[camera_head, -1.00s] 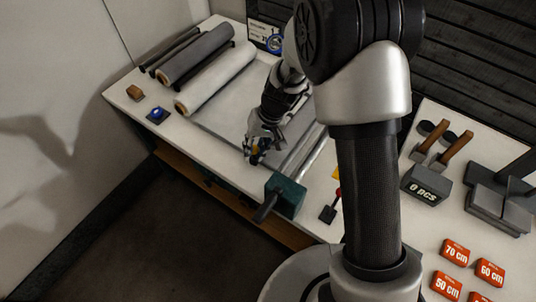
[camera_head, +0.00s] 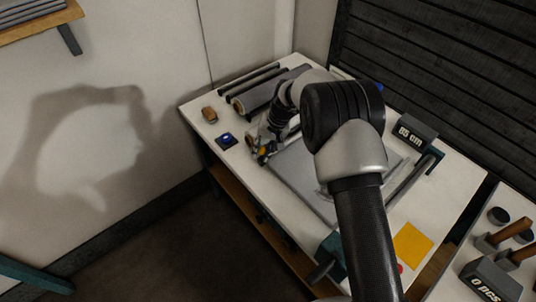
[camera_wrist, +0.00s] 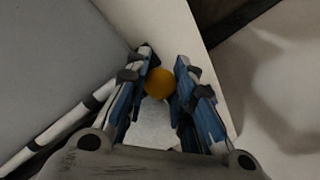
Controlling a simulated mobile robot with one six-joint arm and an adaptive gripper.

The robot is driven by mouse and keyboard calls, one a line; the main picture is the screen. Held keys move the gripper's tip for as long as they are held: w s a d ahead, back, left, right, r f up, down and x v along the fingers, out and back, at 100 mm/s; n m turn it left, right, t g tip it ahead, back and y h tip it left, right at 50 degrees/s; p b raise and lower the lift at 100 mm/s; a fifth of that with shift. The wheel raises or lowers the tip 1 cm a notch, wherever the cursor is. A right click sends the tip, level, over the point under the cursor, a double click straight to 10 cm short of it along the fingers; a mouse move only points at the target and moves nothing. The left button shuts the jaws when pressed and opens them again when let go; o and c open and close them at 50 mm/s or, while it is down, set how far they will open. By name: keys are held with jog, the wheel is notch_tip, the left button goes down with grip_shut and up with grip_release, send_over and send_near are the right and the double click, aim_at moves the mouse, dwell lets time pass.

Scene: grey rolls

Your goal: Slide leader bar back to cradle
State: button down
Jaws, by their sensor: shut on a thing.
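My gripper (camera_head: 264,153) is at the left end of the grey board (camera_head: 300,180), just in front of the rolls. In the wrist view my gripper (camera_wrist: 165,70) is shut on a round yellow-orange knob (camera_wrist: 160,83). A thin pale bar with black bands (camera_wrist: 62,128), seemingly the leader bar, runs from the lower left towards the fingers; its join to the knob is hidden. The grey roll (camera_head: 262,95) lies behind the gripper, and my arm covers most of the white roll. I cannot make out the cradle clearly.
A blue button (camera_head: 227,140) and a brown block (camera_head: 209,115) stand left of the gripper. An "85 cm" sign (camera_head: 411,133) is at the back right. A teal block (camera_head: 333,250) and a yellow sheet (camera_head: 412,246) are near the board's right end.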

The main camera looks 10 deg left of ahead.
jog(key=shift+w+a+r, duration=0.1)
jog(key=shift+w+a, duration=0.05)
jog(key=c, duration=1.3)
grip_release()
jog(key=v, duration=1.2)
